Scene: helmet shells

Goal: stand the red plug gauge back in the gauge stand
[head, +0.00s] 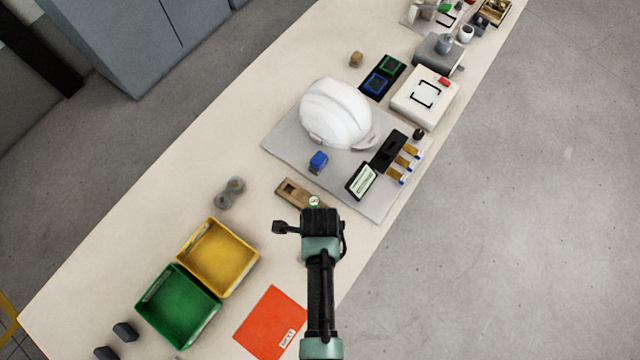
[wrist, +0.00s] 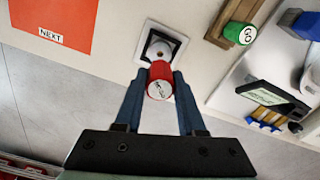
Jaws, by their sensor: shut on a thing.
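My gripper (wrist: 159,82) is shut on the red plug gauge (wrist: 160,80), which shows its white labelled end to the wrist camera. Past the gauge is a white square with a dark frame (wrist: 179,38) and a round grey part inside. I cannot tell whether that grey part belongs to the gauge or whether the gauge touches anything below. The wooden gauge stand (wrist: 221,22) is to the right, with a green GO gauge (wrist: 240,33) upright at its near end. In the head view, the stand (head: 291,191) lies just beyond my gripper (head: 318,212), which hides the red gauge.
An orange-red NEXT sheet (head: 268,322) lies left of my arm. Yellow (head: 217,257) and green (head: 178,305) bins stand further left. A grey mat (head: 385,208) beyond the stand bears a white helmet shell (head: 335,112), a blue block (head: 318,160) and a black display device (head: 361,181).

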